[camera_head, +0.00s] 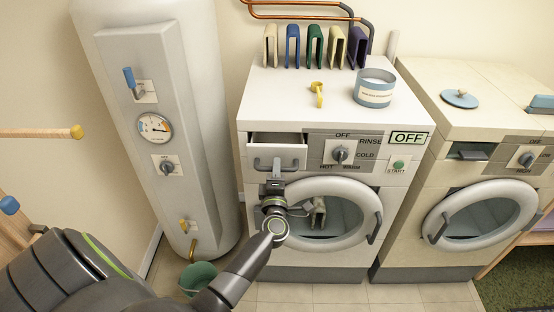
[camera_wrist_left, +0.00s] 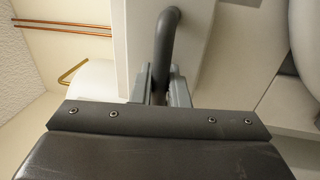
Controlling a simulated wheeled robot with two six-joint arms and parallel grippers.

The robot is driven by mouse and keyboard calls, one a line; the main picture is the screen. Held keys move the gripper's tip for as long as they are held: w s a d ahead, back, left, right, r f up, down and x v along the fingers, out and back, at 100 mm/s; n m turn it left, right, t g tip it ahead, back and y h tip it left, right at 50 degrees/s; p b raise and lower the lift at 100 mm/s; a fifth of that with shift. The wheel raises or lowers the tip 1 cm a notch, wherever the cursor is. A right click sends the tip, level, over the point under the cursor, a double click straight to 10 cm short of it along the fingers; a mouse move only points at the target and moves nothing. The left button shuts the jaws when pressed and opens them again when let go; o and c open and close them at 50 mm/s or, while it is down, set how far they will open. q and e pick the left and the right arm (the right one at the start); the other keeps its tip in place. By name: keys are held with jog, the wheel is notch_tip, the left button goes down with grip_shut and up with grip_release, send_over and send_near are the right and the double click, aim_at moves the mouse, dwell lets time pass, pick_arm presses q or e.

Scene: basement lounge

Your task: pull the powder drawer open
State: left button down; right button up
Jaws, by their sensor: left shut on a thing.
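The powder drawer (camera_head: 291,151) is at the upper left of the front washing machine. It stands partly open, with a dark gap showing behind its white front. Its grey bar handle (camera_head: 261,164) is on the drawer front, and the handle (camera_wrist_left: 165,40) also shows in the left wrist view. My left gripper (camera_head: 275,181) reaches up to the handle from below. In the left wrist view its fingers (camera_wrist_left: 161,88) are shut on the handle, one on each side of the bar. My right gripper is not in view.
Below the drawer is the round washer door (camera_head: 366,193), with something pale behind its glass. A yellow scoop (camera_head: 317,92) and a round tin (camera_head: 374,93) stand on the washer top. A white boiler (camera_head: 205,100) stands left, with a green bucket (camera_head: 198,279) at its foot.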

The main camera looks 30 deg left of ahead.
pick_arm(q)
jog(key=r+v, duration=0.2)
jog(key=v, duration=0.8)
jog(key=shift+s+p, duration=0.2)
jog(key=shift+p, duration=0.25)
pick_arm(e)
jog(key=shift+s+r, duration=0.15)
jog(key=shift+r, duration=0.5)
pick_arm(q)
jog(key=c, duration=1.5)
grip_release()
jog(key=shift+f, duration=0.1)
